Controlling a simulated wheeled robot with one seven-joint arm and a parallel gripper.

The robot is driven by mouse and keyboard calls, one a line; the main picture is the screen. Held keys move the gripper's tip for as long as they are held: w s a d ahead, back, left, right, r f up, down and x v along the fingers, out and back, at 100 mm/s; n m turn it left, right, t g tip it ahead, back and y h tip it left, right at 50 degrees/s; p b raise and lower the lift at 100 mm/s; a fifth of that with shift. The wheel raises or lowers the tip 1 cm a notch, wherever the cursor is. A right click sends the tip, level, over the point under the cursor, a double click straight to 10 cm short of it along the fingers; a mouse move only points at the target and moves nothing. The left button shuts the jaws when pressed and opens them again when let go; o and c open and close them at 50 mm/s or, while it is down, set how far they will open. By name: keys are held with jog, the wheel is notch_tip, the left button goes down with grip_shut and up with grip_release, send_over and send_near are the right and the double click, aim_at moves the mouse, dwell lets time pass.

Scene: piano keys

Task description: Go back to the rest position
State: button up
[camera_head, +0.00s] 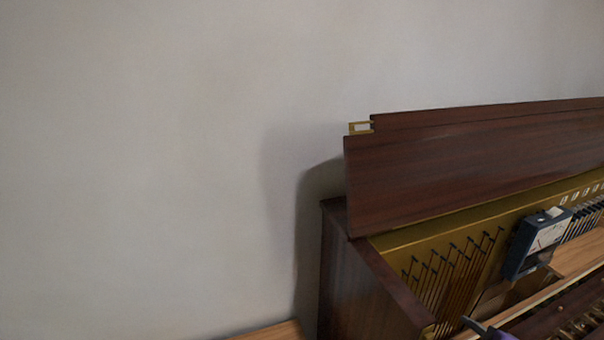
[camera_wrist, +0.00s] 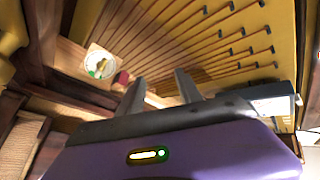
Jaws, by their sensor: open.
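My gripper (camera_wrist: 160,77) shows in the wrist view as two grey fingers standing apart in front of a purple body. Nothing is seen between them. They point toward the piano's inside, with the gold plate (camera_wrist: 185,15) and its dark tuning pins and strings beyond. I cannot tell how far away these are. In the head view, a small part of my gripper (camera_head: 476,326) shows at the bottom edge, low over the open piano. Most of my arm is out of that view.
The upright piano (camera_head: 370,275) has its brown lid (camera_head: 450,165) raised. A dark meter box (camera_head: 537,243) rests against the gold plate, right of my gripper. The wrist view shows a round white item (camera_wrist: 99,62) and a small reddish piece (camera_wrist: 121,78). The wall (camera_head: 150,170) is bare.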

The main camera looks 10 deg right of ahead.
jog(key=s+a+n+t+b, duration=0.1)
jog(key=s+a+n+b, duration=0.1)
jog(key=s+a+n, duration=0.5)
jog(key=s+a+n+t+y+b, duration=0.1)
jog(key=s+a+n, duration=0.6)
jog(key=s, duration=0.8)
jog(key=s+a+n+t+y+b, duration=0.1)
jog(key=s+a+n+b, duration=0.3)
jog(key=s+a+n, duration=0.3)
jog(key=s+n, duration=0.3)
jog(key=s, duration=0.1)
jog(key=shift+a+n, duration=0.35)
jog(key=shift+n, duration=0.05)
